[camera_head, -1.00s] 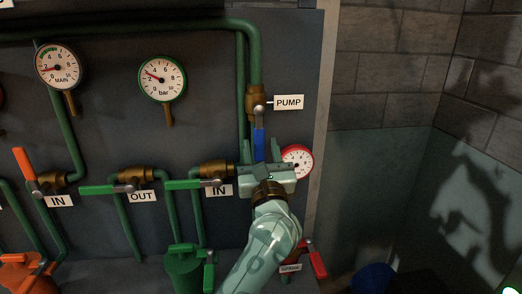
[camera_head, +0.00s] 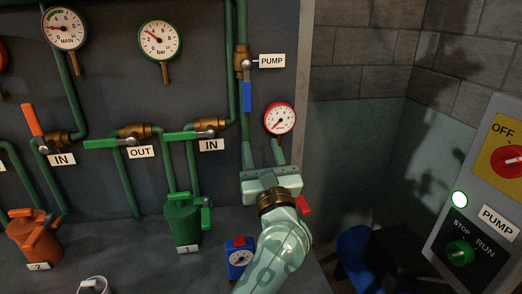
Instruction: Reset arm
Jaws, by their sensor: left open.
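My left gripper (camera_head: 263,158) is open and empty, its two fingers apart and pointing up in front of the dark panel. It is below the blue lever (camera_head: 247,97) of the PUMP valve and apart from it. That lever hangs straight down beneath the brass valve body (camera_head: 242,66). My left arm rises from the bottom edge of the view. My right gripper is not in view.
A red-rimmed gauge (camera_head: 280,119) is just above the gripper, and a red handle (camera_head: 304,205) shows beside it. A green canister (camera_head: 183,222) is further left. A PUMP switch box (camera_head: 478,213) is at the right.

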